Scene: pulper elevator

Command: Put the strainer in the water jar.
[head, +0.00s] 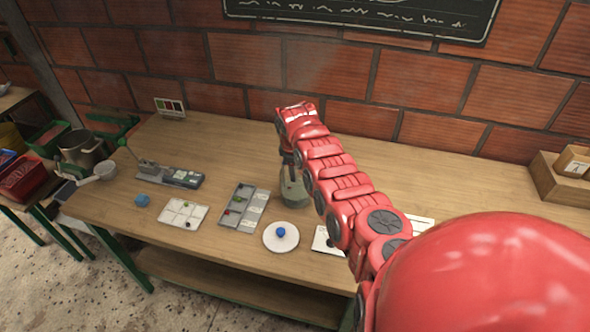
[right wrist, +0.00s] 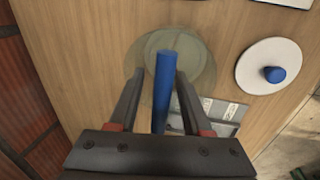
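The water jar (head: 293,190) is a greenish see-through vessel on the bench, partly hidden behind my right arm. It also shows from above in the right wrist view (right wrist: 205,75). The strainer's blue handle (right wrist: 163,85) stands up toward the camera, over a pale round part within the jar's outline; its depth in the jar is hard to judge. My right gripper (right wrist: 160,75) is just above the jar, with its fingers apart on both sides of the handle and a visible gap on the left. In the head view this gripper (head: 288,158) is mostly hidden. My left gripper is not in view.
A white round lid with a blue knob (head: 281,237) lies in front of the jar. A grey compartment tray (head: 232,218) and a white tray (head: 172,222) lie to the left. A brick wall (head: 240,58) closes off the back. Boxes (head: 562,190) stand at the right.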

